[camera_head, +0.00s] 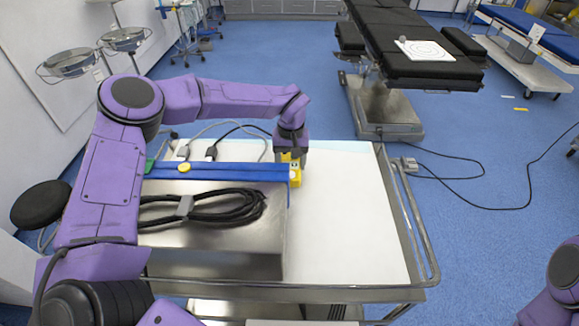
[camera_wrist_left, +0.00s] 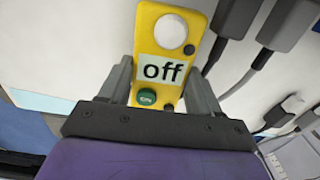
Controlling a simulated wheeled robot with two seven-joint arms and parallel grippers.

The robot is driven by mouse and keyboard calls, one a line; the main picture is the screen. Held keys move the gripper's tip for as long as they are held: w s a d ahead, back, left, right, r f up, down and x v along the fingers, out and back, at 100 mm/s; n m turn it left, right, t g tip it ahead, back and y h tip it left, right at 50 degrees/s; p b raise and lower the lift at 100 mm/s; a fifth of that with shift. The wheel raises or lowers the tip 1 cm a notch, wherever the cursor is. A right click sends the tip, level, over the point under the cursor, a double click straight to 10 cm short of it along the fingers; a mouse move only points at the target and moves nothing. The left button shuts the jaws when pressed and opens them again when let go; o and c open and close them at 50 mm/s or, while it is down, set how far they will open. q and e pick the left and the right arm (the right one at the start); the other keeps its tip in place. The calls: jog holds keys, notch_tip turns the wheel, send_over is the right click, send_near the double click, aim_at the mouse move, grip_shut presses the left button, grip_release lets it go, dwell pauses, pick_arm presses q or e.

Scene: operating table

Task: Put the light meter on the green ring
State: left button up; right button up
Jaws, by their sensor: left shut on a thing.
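The light meter (camera_wrist_left: 168,55) is yellow, with a white dome, a display reading "off" and a green button. In the left wrist view it sits between the fingers of my left gripper (camera_wrist_left: 160,85), which is shut on it. In the head view only a yellow part of the light meter (camera_head: 295,178) shows below my left gripper (camera_head: 290,158), at the right end of the blue bar. I cannot tell whether it touches the table. I cannot make out a green ring in either view. My right gripper is not in view.
A steel box (camera_head: 220,245) with a coiled black cable (camera_head: 215,208) stands on the cart's left half. A blue bar (camera_head: 225,171) with a yellow knob lies behind it. Cables and plugs lie beyond. The white cart top (camera_head: 345,220) is clear on the right.

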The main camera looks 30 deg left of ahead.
pick_arm(q)
jog(key=shift+f, duration=0.9)
jog(key=shift+f, duration=0.1)
jog(key=o, duration=1.3)
